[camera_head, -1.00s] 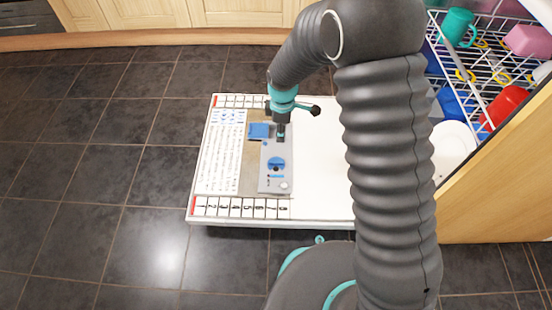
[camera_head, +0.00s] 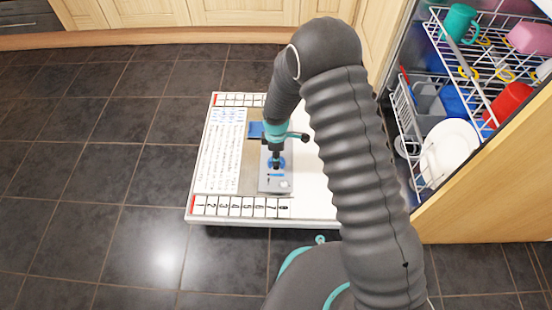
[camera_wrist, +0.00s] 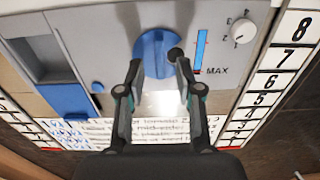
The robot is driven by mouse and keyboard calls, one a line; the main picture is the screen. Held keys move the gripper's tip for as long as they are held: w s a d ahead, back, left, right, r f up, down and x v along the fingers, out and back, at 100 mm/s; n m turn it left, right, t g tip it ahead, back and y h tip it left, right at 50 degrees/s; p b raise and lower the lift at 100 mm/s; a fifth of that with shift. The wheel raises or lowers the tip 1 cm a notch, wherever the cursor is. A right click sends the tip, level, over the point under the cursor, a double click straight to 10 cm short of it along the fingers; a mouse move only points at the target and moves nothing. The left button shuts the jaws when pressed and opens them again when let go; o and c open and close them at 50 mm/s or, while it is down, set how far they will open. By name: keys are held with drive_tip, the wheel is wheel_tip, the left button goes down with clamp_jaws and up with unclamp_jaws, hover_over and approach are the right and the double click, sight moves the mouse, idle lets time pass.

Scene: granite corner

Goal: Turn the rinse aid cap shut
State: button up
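The rinse aid cap (camera_wrist: 152,54) is a round blue knob with a raised grip bar, set in a grey dispenser panel (camera_wrist: 105,25). In the head view the cap (camera_head: 282,162) is partly covered by my gripper (camera_head: 276,163). In the wrist view my gripper (camera_wrist: 157,66) is open, its two dark fingertips apart on either side of the cap's lower part. I cannot tell whether the fingers touch it. A dark round spot sits at the cap's right edge.
The panel lies on the white dishwasher door (camera_head: 318,195). A blue lid (camera_head: 255,130) stands open beside it. A small white dial (camera_wrist: 243,30) is right of the cap in the wrist view. A rack with dishes (camera_head: 460,100) is at right.

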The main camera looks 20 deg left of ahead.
drive_tip(key=shift+f, duration=0.9)
clamp_jaws()
